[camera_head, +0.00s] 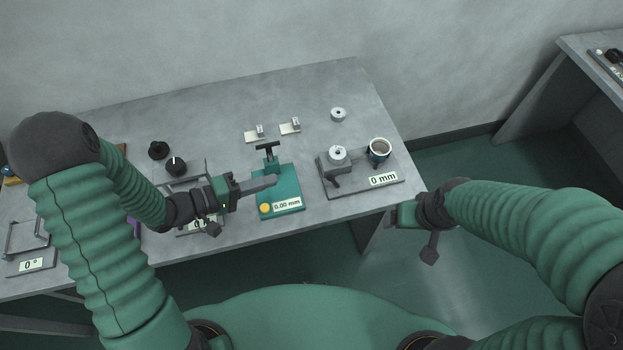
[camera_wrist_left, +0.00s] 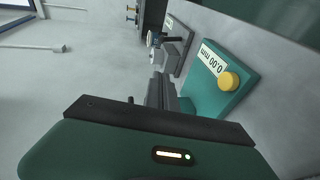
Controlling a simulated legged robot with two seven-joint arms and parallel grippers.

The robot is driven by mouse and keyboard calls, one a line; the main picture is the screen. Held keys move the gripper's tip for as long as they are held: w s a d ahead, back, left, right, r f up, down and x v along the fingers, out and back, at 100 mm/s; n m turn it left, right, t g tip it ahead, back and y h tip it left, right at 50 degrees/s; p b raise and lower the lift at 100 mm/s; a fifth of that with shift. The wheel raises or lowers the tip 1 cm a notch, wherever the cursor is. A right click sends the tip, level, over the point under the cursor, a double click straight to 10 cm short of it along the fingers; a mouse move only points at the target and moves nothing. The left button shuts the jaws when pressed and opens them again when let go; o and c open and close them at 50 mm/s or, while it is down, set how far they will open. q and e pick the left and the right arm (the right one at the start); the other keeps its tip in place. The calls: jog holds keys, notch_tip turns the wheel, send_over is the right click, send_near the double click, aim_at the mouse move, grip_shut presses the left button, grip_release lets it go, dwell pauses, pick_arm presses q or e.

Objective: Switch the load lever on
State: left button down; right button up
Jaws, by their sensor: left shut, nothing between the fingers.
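A green device (camera_head: 285,178) with a black T-shaped lever (camera_head: 267,148) at its back, a yellow knob (camera_head: 265,208) and a 0.00 mm display stands mid-table. I cannot tell for certain whether this black lever is the load lever. My left gripper (camera_head: 274,181) is shut and empty, with its fingertips over the green device, in front of the black lever and apart from it. In the left wrist view the green device (camera_wrist_left: 240,96) lies to the right of the shut fingers, with its yellow knob (camera_wrist_left: 229,81) showing. My right gripper (camera_head: 405,213) is off the table's front right edge; its fingers are hard to make out.
A grey fixture (camera_head: 390,185) with a 0 mm display, a metal ring and a cup (camera_head: 379,151) stands to the right. Small metal blocks (camera_head: 290,126) and another ring (camera_head: 338,114) lie behind. Black knobs (camera_head: 176,166) are at left.

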aim_at(334, 182)
pick_arm(q)
jog(key=shift+d, duration=0.25)
jog(key=shift+s+a, duration=0.15)
jog(key=shift+a, duration=0.65)
jog(key=shift+w+d+f+h, duration=0.15)
jog(key=shift+w+d+h, duration=0.05)
jog(key=shift+w+h, duration=0.1)
jog(key=x, duration=1)
jog(key=shift+s+d+b, duration=0.2)
jog(key=shift+s+b, duration=0.1)
jog(key=shift+b, duration=0.1)
jog(key=shift+s+d+f, duration=0.1)
jog(key=shift+s+d, duration=0.05)
jog(key=shift+d, duration=0.45)
jog(key=shift+s+d+f, duration=0.15)
jog(key=shift+s+d, duration=0.05)
jog(key=shift+d, duration=0.35)
jog(key=shift+s+d+f, duration=0.1)
jog(key=shift+s+d, duration=0.05)
jog(key=shift+d, duration=0.1)
pick_arm(e)
jog(key=shift+a+f, duration=0.45)
jog(key=shift+a, duration=0.15)
pick_arm(q)
jog(key=shift+d, duration=0.2)
pick_arm(e)
jog(key=shift+d, duration=0.15)
